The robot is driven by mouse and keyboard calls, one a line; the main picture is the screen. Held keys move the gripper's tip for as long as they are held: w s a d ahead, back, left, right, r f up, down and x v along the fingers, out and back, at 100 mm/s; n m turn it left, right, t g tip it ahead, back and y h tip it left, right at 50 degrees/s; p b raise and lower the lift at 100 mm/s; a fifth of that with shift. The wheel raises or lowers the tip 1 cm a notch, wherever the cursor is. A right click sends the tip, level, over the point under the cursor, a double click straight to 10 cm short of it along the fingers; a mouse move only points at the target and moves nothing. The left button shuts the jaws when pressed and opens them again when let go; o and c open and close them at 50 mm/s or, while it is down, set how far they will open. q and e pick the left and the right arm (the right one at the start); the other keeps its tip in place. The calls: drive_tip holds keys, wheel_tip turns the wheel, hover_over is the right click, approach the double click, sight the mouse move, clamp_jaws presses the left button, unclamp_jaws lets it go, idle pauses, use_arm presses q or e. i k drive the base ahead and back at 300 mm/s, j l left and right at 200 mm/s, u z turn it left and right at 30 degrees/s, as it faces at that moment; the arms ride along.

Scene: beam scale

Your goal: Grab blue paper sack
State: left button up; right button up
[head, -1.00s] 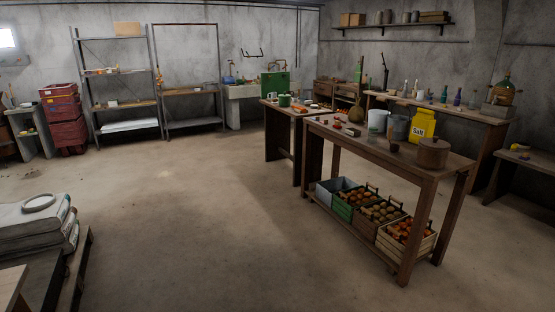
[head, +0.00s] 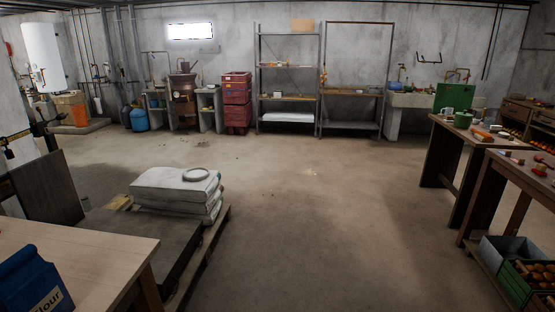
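A blue paper sack (head: 34,284) labelled "Flour" stands on a light wooden table (head: 105,245) at the bottom left of the head view. Its left side and bottom are cut off by the picture edge. Neither of my grippers shows in the head view.
Two wooden workbenches stand at the right, the nearer one (head: 505,195) with crates below. The concrete floor (head: 320,220) between is clear.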

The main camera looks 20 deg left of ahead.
sight(29, 283)
drive_tip(key=i+u, duration=0.2)
drive_tip(key=u, duration=0.2)
drive_tip(key=i+u, duration=0.25)
drive_tip(key=u, duration=0.2)
drive_tip(key=i+l+u, duration=0.1)
drive_tip(key=u, duration=0.3)
drive_tip(key=i+l+u, duration=0.1)
drive_tip(key=u, duration=0.35)
drive_tip(key=i+l+u, duration=0.15)
drive_tip(key=u, duration=0.25)
drive_tip(key=i+l+u, duration=0.15)
drive_tip(key=u, duration=0.3)
